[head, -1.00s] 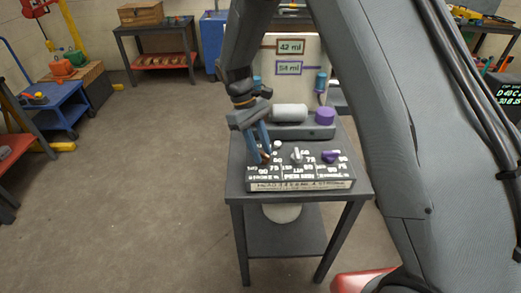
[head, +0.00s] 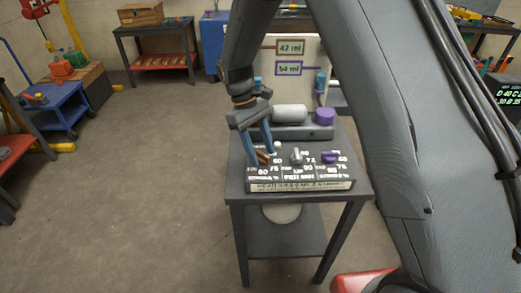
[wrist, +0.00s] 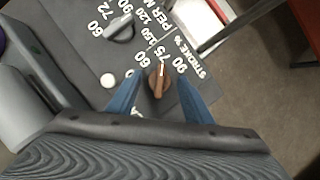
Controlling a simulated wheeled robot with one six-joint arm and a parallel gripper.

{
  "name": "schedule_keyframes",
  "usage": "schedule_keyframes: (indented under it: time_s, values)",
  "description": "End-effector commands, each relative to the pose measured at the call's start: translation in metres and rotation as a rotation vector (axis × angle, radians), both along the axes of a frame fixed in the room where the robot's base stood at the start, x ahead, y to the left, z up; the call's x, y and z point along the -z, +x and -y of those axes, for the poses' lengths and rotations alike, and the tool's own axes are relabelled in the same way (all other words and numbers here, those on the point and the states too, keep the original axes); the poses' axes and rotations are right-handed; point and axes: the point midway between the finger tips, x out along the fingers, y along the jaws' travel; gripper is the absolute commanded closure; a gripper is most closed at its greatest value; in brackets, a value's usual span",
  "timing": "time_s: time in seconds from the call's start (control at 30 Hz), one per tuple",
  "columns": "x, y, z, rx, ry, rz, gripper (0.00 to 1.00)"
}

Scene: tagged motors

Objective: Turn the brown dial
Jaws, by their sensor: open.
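The brown dial (head: 262,158) sits at the left of the dial panel (head: 300,185) on a small dark table. In the wrist view the brown dial (wrist: 159,83) has a raised grip with a light line, its upper end near the 75 and 90 marks. My gripper (head: 261,157) is open, with one blue finger on each side of the dial. In the wrist view, gaps show between the dial and both fingers of my gripper (wrist: 158,92). A brown-framed sign (head: 290,48) behind reads 42 ml.
A grey dial (head: 296,156) and a purple dial (head: 330,157) are to the right on the panel. A white button (wrist: 107,80) is close to one finger. A white cylinder and purple motor part (head: 325,116) stand behind. A purple-framed sign (head: 289,68) reads 54 ml.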

Motion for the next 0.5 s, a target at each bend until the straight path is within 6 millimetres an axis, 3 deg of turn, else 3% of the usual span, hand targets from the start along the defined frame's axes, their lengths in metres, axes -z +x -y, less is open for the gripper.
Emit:
schedule_keyframes:
  time_s: [0.17, 0.5]
  values:
    - [-0.012, 0.005, -0.004, -0.001, 0.001, 0.003, 0.54]
    - [-0.060, 0.020, -0.018, -0.001, 0.002, 0.003, 0.54]
